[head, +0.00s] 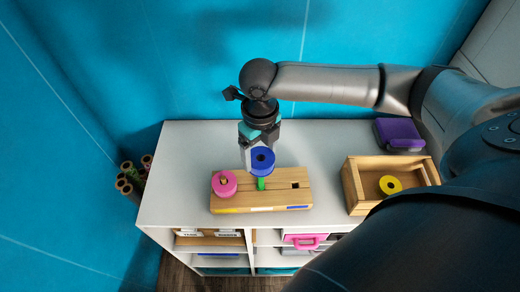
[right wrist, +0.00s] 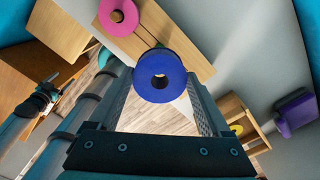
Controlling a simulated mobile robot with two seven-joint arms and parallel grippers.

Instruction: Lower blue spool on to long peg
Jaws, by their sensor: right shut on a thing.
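The blue spool (head: 262,160) is held in my right gripper (head: 260,147), above the wooden peg base (head: 235,204). In the right wrist view the spool (right wrist: 160,75) sits between the two fingers of the right gripper (right wrist: 160,88), its centre hole facing the camera. A green upright piece (head: 261,184) shows just below the spool, at the middle of the base; I cannot tell whether it is the long peg or whether the spool touches it. A pink spool (head: 224,183) sits on the base's left end around a peg. My left gripper is not seen in the head view.
A square hole (head: 295,185) is at the base's right end. An open wooden box (head: 355,187) at the right holds a yellow spool (head: 390,184). A purple case (head: 399,134) lies behind it. The white cabinet top (head: 180,160) is clear left of the base. Several rolls stand beyond its left edge.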

